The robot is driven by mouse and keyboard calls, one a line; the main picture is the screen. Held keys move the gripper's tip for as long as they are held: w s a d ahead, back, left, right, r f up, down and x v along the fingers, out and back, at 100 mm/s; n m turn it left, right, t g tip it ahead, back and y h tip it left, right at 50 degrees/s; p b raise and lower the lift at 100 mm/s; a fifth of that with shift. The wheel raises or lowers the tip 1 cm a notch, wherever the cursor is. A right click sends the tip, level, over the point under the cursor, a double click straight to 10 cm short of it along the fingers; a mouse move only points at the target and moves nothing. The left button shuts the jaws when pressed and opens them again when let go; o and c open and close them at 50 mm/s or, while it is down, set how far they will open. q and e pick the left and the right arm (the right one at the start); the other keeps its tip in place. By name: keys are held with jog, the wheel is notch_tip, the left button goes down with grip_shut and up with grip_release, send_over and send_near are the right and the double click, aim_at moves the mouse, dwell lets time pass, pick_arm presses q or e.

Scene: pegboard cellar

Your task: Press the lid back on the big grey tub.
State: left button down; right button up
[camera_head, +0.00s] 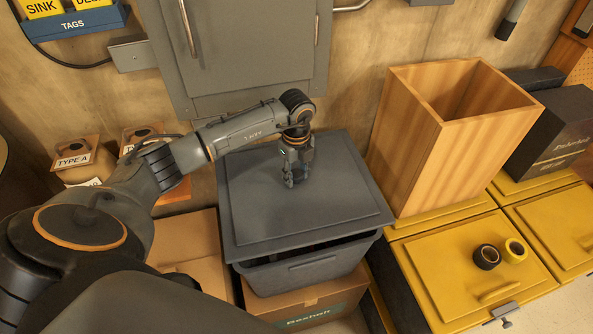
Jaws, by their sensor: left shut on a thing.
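The big grey tub (310,271) stands on a cardboard box below the wall cabinet. Its flat grey lid (265,215) lies over the top, a little askew. My left gripper (298,182) reaches in from the left and points down at the middle of the lid. It is shut on the lid there, on a small part mostly hidden by the fingers. The tub's back rim is hidden under the lid. My right gripper is not in view.
An open wooden box (420,140) stands close to the right of the lid, on yellow-topped cases (450,265). Two tape rolls (487,257) lie on a yellow lid. A grey wall cabinet (240,50) hangs behind the tub. Cardboard boxes (190,245) stand to the left.

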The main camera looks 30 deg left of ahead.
aim_at(296, 187)
pick_arm(q)
jog(key=shift+f+b, duration=0.3)
jog(key=shift+f, duration=0.25)
notch_tip(296, 187, down, 5)
jog(key=b, duration=0.3)
jog(key=shift+b, duration=0.3)
jog(key=shift+w+f+b, duration=0.1)
jog(key=shift+f+b, duration=0.25)
jog(key=shift+f, duration=0.25)
jog(key=shift+f, duration=0.2)
dwell(0.5)
jog(key=c, duration=0.8)
grip_release()
jog(key=shift+o, duration=0.4)
